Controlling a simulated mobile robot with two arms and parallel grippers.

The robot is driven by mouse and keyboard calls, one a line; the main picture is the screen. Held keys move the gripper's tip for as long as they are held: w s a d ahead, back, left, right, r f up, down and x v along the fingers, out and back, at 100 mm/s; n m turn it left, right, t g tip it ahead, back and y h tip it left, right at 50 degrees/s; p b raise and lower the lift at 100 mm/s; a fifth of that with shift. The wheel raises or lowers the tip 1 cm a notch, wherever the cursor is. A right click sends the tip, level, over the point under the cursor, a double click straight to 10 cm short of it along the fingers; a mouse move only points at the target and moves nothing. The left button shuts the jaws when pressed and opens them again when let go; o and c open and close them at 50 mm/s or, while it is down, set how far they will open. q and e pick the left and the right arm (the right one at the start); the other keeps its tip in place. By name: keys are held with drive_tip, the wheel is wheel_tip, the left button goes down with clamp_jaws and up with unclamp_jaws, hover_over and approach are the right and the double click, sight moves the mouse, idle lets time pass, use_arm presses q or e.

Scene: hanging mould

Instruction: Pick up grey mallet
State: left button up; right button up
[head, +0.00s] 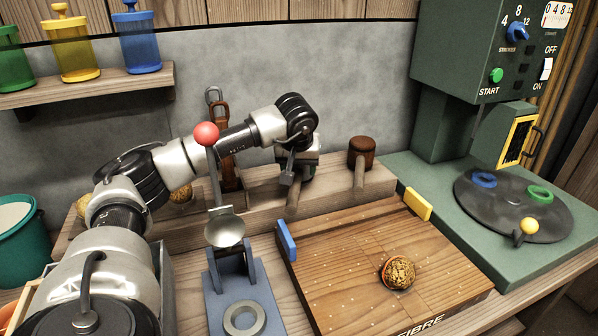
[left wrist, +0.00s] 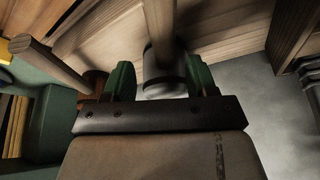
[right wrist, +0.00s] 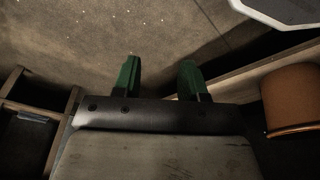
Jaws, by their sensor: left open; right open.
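The grey mallet (left wrist: 162,62) shows in the left wrist view as a dark grey head with a pale face on a wooden handle (left wrist: 158,22). Its head lies between the two green fingers of my left gripper (left wrist: 160,80), which is open around it. I cannot tell whether the fingers touch it. In the head view my left gripper (head: 297,172) is at the wooden rack and hides most of this mallet; its handle (head: 292,196) shows below. My right gripper (right wrist: 158,80) is open and empty in the right wrist view, above a bare floor.
A brown mallet (head: 361,154) sits on the rack (head: 330,205) to the right. In front is a wooden board (head: 350,255) with a patterned ball (head: 397,272). A red-knobbed lever (head: 206,134) stands before my left arm. A green machine (head: 440,205) fills the right.

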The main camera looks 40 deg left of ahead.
sight(297, 174)
use_arm(q)
drive_tip(key=x, duration=0.4)
drive_tip(key=shift+s+a+f+b, duration=0.15)
drive_tip(key=shift+a+f+b, duration=0.1)
drive_tip(key=shift+f+b, duration=0.15)
use_arm(e)
drive_tip(key=r, duration=0.3)
drive_tip(key=shift+w, duration=0.3)
use_arm(q)
drive_tip(key=shift+r, duration=0.1)
clamp_jaws()
use_arm(e)
drive_tip(key=shift+f, duration=0.1)
